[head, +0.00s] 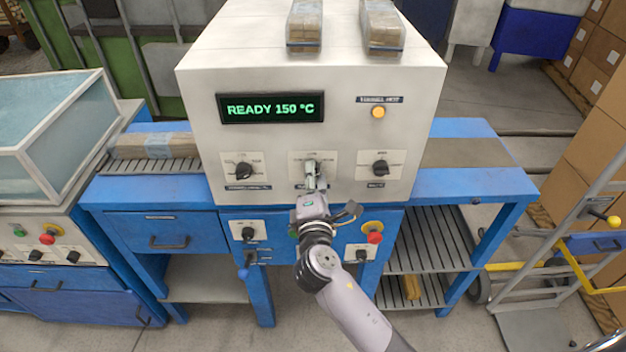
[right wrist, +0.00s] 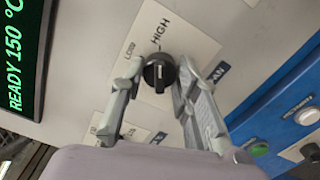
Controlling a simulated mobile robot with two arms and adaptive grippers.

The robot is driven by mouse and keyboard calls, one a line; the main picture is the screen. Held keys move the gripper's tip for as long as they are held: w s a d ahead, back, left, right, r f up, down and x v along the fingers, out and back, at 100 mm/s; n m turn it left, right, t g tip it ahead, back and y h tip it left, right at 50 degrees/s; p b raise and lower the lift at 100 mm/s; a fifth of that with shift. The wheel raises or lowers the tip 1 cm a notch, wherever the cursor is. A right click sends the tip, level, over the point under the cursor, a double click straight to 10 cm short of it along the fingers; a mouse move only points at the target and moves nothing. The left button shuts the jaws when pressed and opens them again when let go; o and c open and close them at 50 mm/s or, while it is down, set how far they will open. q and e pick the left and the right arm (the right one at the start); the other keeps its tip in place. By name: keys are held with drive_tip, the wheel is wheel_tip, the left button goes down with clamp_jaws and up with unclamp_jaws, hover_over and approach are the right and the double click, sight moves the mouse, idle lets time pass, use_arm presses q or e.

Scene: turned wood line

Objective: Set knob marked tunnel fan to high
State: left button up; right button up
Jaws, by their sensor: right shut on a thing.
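The tunnel fan knob (right wrist: 160,72) is black and round, on a pale plate (right wrist: 185,42) printed LOW and HIGH. The label beside it (right wrist: 218,73) is partly covered; only its ending "AN" shows. My right gripper (head: 311,176) is at the middle knob of the white machine's front. In the right wrist view its two fingers (right wrist: 158,85) are shut on the knob, one on each side. The pale line on the knob's face runs up and down in that view, roughly in line with HIGH; I cannot tell which end points. My left gripper is not in view.
Other black knobs sit to the left (head: 243,170) and right (head: 380,168). A display (head: 270,108) reads READY 150 °C, and an amber lamp (head: 378,112) is lit. A red button (head: 374,237) is on the blue front below. Wrapped bundles (head: 305,22) stand on top.

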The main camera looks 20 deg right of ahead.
idle(0.4)
drive_tip(key=o, duration=1.2)
drive_tip(key=shift+c, duration=0.2)
drive_tip(key=v, duration=1.2)
